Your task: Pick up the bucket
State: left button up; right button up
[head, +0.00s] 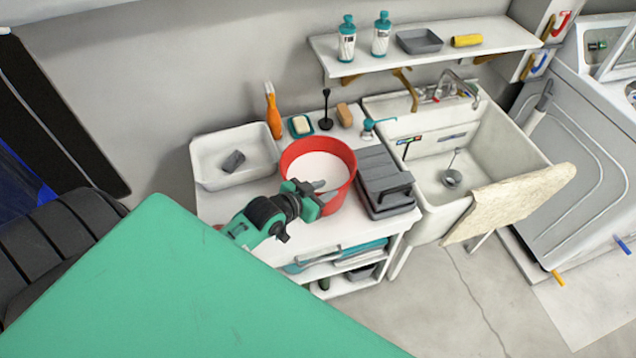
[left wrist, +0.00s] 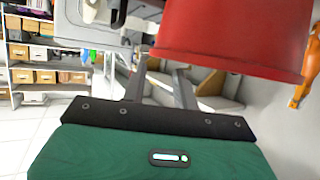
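The red bucket (head: 338,199) stands upright on the white cabinet top in the head view, its pale inside facing up. It also fills the top right of the left wrist view (left wrist: 235,35), close to the camera. My left gripper (head: 325,191) is at the bucket's near left side. One fingertip shows against the pale inside, the other near the rim. In the left wrist view my left gripper (left wrist: 160,75) has its two fingers apart, with nothing seen between them. I cannot tell whether a finger touches the bucket. My right gripper is not in view.
Left of the bucket is a white tray (head: 203,176) with a dark block. A dark grey box (head: 384,178) is close on the right, then the sink (head: 524,147). A wall shelf (head: 400,62) hangs above.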

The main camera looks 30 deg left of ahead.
pick_arm(q)
jog(key=p+x, duration=0.2)
jog(key=x, duration=0.3)
jog(key=shift+w+d, duration=0.15)
jog(key=shift+d, duration=0.1)
jog(key=shift+w+f, duration=0.25)
jog(key=shift+w, duration=0.1)
grip_shut()
dwell(1.1)
